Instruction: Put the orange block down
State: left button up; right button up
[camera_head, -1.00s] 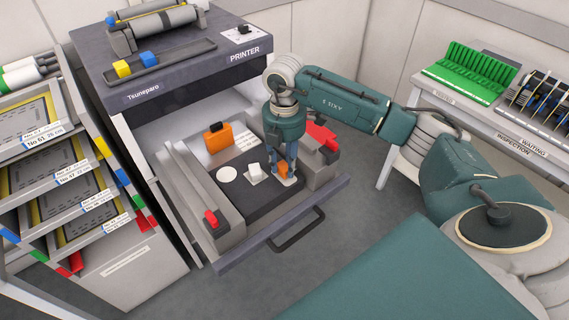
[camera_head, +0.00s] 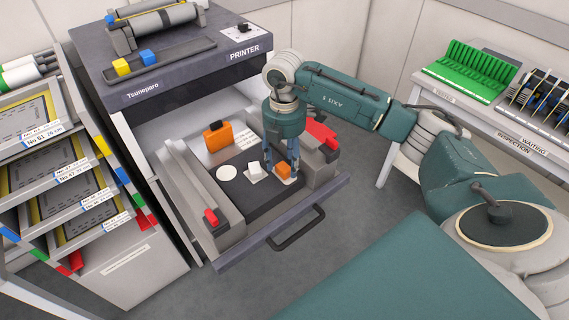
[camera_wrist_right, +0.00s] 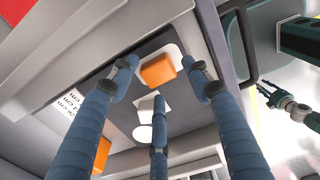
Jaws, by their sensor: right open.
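The orange block (camera_head: 283,170) rests on a white pad (camera_head: 292,181) at the right of the dark plate in the open printer drawer. My right gripper (camera_head: 281,168) is open, pointing down with its fingers around and just above the block. In the wrist view the block (camera_wrist_right: 157,70) lies on its pad (camera_wrist_right: 178,55), with visible gaps to the spread fingers (camera_wrist_right: 160,82).
An orange case-shaped piece (camera_head: 217,137) stands at the drawer's back. The drawer's grey side walls (camera_head: 322,172) and front handle (camera_head: 297,229) are close by.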

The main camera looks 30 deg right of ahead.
aim_at(284, 167)
notch_tip(284, 167, up, 11)
jog(key=b, duration=0.1)
jog(key=shift+f, duration=0.15)
dwell(0.5)
